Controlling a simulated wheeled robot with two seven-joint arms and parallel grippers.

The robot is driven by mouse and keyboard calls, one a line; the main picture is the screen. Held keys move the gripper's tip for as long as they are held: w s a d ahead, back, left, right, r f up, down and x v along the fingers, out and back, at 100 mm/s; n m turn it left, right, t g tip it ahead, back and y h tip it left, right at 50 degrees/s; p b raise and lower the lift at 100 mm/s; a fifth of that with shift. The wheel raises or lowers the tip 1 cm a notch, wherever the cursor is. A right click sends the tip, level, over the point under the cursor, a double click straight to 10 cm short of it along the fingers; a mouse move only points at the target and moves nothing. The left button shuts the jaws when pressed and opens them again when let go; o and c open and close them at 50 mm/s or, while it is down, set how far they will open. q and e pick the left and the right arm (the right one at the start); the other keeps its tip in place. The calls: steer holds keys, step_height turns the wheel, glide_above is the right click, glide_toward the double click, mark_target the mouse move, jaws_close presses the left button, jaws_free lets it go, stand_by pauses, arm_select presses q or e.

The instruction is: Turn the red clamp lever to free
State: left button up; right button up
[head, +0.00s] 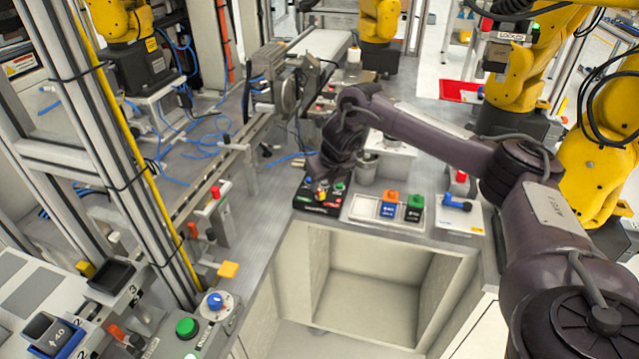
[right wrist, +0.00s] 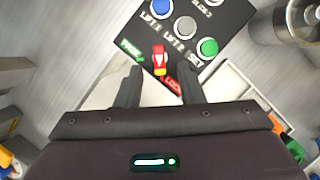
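The red clamp lever (right wrist: 160,58), with a yellow part, is on a black control panel (right wrist: 222,22) in the right wrist view. A green label lies left of the lever and a red LOCK label lies below it, partly hidden by my fingers. My right gripper (right wrist: 160,76) is open, its two fingers apart on either side of the lever's near end. I cannot tell whether they touch it. In the head view my right gripper (head: 322,172) is over the panel (head: 326,207), hiding part of it. My left gripper is not in view.
A metal cup (head: 367,168) stands close to the panel. A tray with blue, orange and green blocks (head: 414,207) is at the right. An open bay (head: 370,305) lies below the counter edge.

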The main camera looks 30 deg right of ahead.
mark_target(320, 190)
steer(key=x, duration=0.2)
steer(key=shift+w+f, duration=0.25)
steer(key=shift+f, duration=0.05)
steer(key=shift+w+f, duration=0.2)
steer(key=shift+f, duration=0.2)
jaws_close()
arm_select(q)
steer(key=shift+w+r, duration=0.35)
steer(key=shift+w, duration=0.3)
